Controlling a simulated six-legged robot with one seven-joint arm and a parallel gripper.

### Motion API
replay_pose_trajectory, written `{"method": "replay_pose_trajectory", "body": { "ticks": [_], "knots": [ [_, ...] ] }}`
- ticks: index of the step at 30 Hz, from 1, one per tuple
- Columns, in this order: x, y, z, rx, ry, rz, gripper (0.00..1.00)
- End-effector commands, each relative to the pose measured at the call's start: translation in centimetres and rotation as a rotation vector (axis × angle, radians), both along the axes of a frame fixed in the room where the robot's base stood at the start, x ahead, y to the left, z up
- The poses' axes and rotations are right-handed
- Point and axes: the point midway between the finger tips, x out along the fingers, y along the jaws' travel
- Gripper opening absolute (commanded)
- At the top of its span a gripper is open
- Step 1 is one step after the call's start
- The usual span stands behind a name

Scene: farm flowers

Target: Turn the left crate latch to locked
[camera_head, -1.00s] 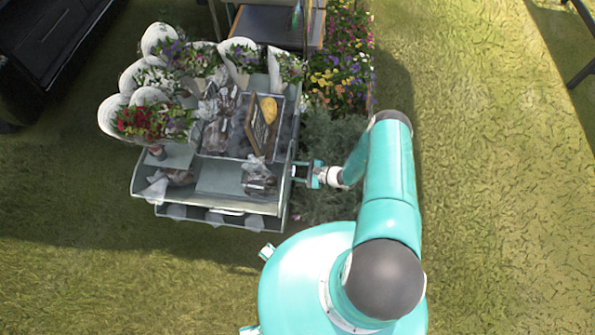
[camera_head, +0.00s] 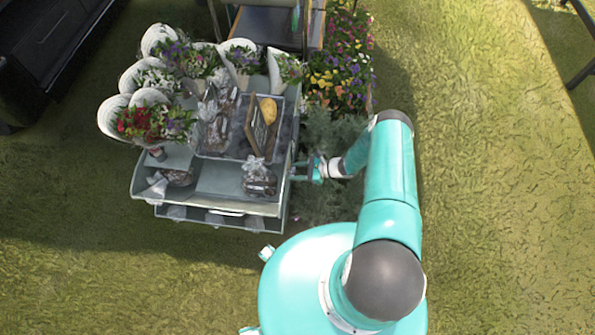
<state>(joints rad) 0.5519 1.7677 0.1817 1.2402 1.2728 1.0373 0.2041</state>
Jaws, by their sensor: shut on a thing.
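My gripper (camera_head: 295,171) is at the crate's right side, near the upper rim. It is shut on a small part there, which I take to be the crate latch. The latch itself is too small and covered by the fingers to make out, and its angle cannot be told.
Wrapped bouquets (camera_head: 145,120) stand along the crate's left and back. Planted flowers (camera_head: 340,75) and grey-green shrubs (camera_head: 318,205) border the right side. Open grass lies farther right.

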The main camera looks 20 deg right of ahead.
Motion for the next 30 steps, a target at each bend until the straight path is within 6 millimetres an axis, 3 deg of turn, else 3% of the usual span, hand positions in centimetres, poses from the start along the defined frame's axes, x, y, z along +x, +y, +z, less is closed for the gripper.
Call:
{"method": "replay_pose_trajectory", "body": {
  "ticks": [10,11,13,14,23,30],
  "knots": [
    [0.0,-0.2,0.0,0.0,0.003,-0.002,0.23],
    [0.0,-0.2,0.0,0.0,0.003,-0.002,0.51],
    [0.0,-0.2,0.0,0.0,0.003,-0.002,0.65],
    [0.0,-0.2,0.0,0.0,0.003,-0.002,0.67],
    [0.0,-0.2,0.1,0.001,0.002,-0.001,0.67],
    [-1.0,-2.9,1.2,-0.001,0.002,-0.005,0.67]
  ]
}}
